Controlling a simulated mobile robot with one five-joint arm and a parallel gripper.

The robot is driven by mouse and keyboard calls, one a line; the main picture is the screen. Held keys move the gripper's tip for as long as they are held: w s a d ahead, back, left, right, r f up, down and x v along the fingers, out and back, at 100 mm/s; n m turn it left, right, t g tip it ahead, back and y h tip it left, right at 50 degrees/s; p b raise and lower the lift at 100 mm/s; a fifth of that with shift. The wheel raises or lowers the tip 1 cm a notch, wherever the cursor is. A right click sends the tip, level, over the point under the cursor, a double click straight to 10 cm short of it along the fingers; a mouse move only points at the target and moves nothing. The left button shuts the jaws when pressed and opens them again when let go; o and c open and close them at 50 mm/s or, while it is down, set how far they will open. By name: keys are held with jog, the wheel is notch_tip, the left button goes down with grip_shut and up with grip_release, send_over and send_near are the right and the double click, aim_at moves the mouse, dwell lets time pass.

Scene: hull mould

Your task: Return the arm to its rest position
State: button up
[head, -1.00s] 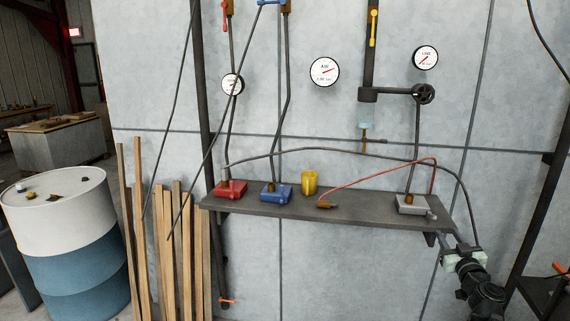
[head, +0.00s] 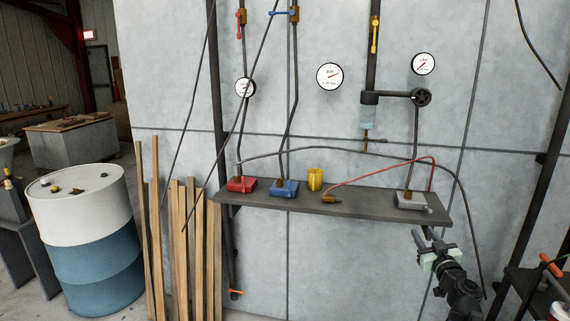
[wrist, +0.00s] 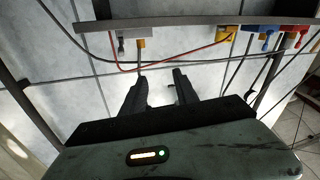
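My arm comes up from the lower right of the head view. My gripper (head: 432,232) is at its end, below the right end of the dark shelf (head: 330,205) and close to the wall. In the wrist view my gripper (wrist: 160,76) shows two dark fingers standing apart with an empty gap between them. Bare wall and the shelf lie beyond the fingertips, and nothing is held.
A dark hose (head: 466,205) hangs just right of my gripper. A drum (head: 85,235) and planks (head: 185,240) stand left.

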jog(key=w+a+f+n+g+y+p, duration=0.1)
jog(key=a+n+g+y+p, duration=0.2)
jog(key=a, duration=0.9)
jog(key=w+a+f+n+g+y, duration=0.15)
jog(key=a+n+y, duration=0.25)
jog(key=a, duration=0.8)
jog(key=s+a+f+n+g+p, duration=0.1)
jog(key=s+a+f+g, duration=0.25)
jog(key=a, duration=0.25)
jog(key=s+a+f+n+g+p, duration=0.1)
jog(key=s+a+f+g, duration=0.1)
jog(key=a+f, duration=0.3)
jog(key=s+d+f+m+g+h, duration=0.3)
jog(key=s+d+f+m+g, duration=0.1)
jog(key=s, duration=0.3)
jog(key=s+d+f+m+g+h, duration=0.3)
jog(key=s+d+f+m+g, duration=0.1)
jog(key=s+m, duration=0.3)
jog(key=shift+s+d+f+g+h, duration=0.3)
jog(key=shift+s+f, duration=0.1)
jog(key=shift+s, duration=0.3)
